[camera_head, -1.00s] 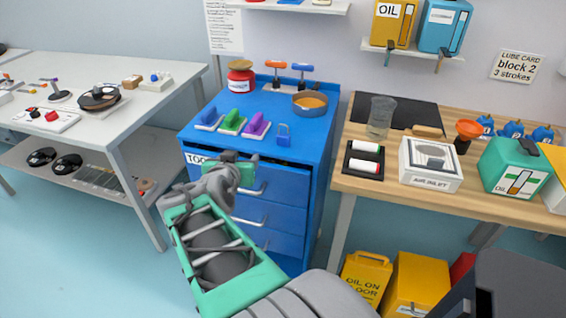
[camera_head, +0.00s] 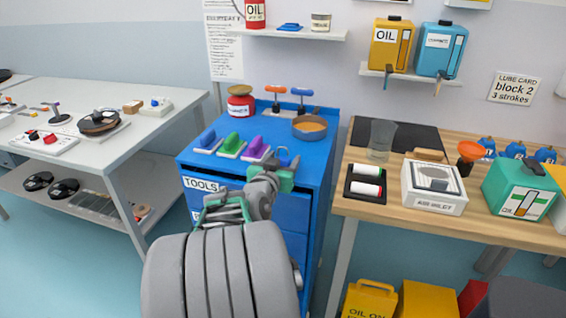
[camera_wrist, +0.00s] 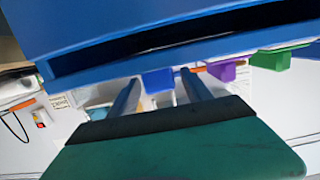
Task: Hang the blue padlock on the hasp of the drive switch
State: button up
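The blue padlock (camera_head: 284,154) stands on the blue tool cabinet top, near its front edge. Only its upper part shows in the head view, above my gripper (camera_head: 281,180). In the wrist view a blue block, which looks like the padlock (camera_wrist: 158,81), appears beyond the gap between my two fingers (camera_wrist: 161,94). The fingers are apart with nothing held between them. My gripper is in front of the cabinet's upper front. I cannot make out the drive switch or its hasp for certain in either view.
On the cabinet (camera_head: 172,158) are purple (camera_head: 256,147), green (camera_head: 232,143) and blue (camera_head: 207,139) handled blocks left of the padlock, and a round pan (camera_head: 309,127) behind. A white table (camera_head: 170,104) stands left; a wooden bench (camera_head: 350,207) stands right.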

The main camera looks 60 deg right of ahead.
grip_shut()
dwell(0.4)
